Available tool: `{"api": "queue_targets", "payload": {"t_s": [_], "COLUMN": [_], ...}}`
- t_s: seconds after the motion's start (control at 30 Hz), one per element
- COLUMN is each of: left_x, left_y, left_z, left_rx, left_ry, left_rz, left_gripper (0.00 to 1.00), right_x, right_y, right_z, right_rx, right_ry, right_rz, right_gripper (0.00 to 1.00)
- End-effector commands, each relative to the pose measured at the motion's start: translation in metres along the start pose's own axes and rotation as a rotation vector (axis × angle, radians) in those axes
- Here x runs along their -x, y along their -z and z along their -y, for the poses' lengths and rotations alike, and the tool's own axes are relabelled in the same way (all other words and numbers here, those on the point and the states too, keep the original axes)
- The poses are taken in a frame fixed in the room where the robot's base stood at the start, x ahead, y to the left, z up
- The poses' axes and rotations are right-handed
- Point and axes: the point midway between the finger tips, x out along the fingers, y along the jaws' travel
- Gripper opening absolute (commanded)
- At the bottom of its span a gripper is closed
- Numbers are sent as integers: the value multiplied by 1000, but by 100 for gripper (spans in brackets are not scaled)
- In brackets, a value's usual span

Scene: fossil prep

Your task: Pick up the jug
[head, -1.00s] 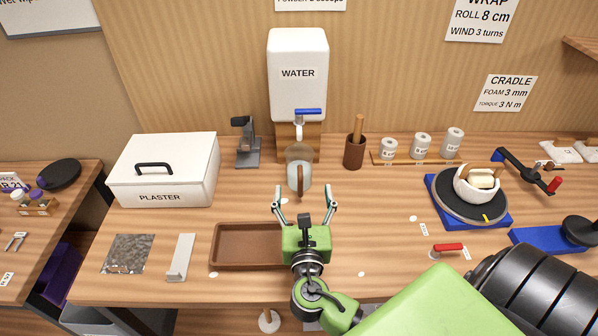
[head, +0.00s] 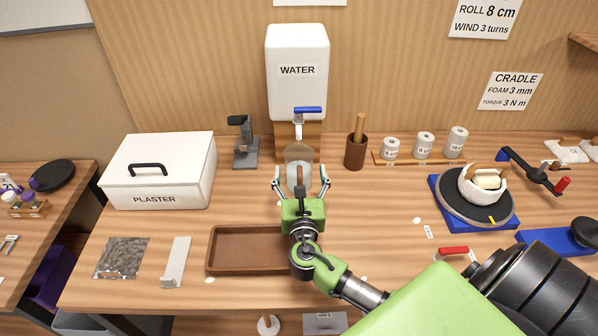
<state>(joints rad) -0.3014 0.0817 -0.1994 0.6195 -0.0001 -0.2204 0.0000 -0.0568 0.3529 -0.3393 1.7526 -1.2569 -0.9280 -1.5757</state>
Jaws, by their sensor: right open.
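The jug (head: 299,156) is a clear, greyish vessel with a brown handle that faces me. It stands on the table under the tap of the white water tank (head: 297,90). My right gripper (head: 300,176) is open, with one finger on each side of the jug's handle and lower body. I cannot tell whether the fingers touch the jug. My left gripper is not in view.
A white plaster box (head: 158,180) and a dark stand (head: 245,145) are left of the jug. A brown cup with a stick (head: 356,152) is close on the right. A brown tray (head: 238,268) lies in front. Free table lies right of the gripper.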

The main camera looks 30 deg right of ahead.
Motion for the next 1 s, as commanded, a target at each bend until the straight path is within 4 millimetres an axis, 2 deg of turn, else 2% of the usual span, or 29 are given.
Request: {"api": "queue_targets", "payload": {"t_s": [0.23,0.4,0.67,0.7,0.87,1.0], "left_x": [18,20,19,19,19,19], "left_y": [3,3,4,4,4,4], "left_z": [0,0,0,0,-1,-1], "left_rx": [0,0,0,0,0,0], "left_ry": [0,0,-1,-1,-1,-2], "left_rz": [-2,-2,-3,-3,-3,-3], "left_gripper": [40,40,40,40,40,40], "right_x": [-30,-48,-51,-51,-51,-51], "right_y": [-7,-3,-2,-2,-2,-3], "right_z": [-2,-2,-2,-2,-2,-2], "right_rx": [1,1,0,0,0,-1], "right_ry": [2,1,1,1,1,1], "right_rz": [1,0,0,0,0,0], "right_gripper": [73,73,73,71,29,28]}}
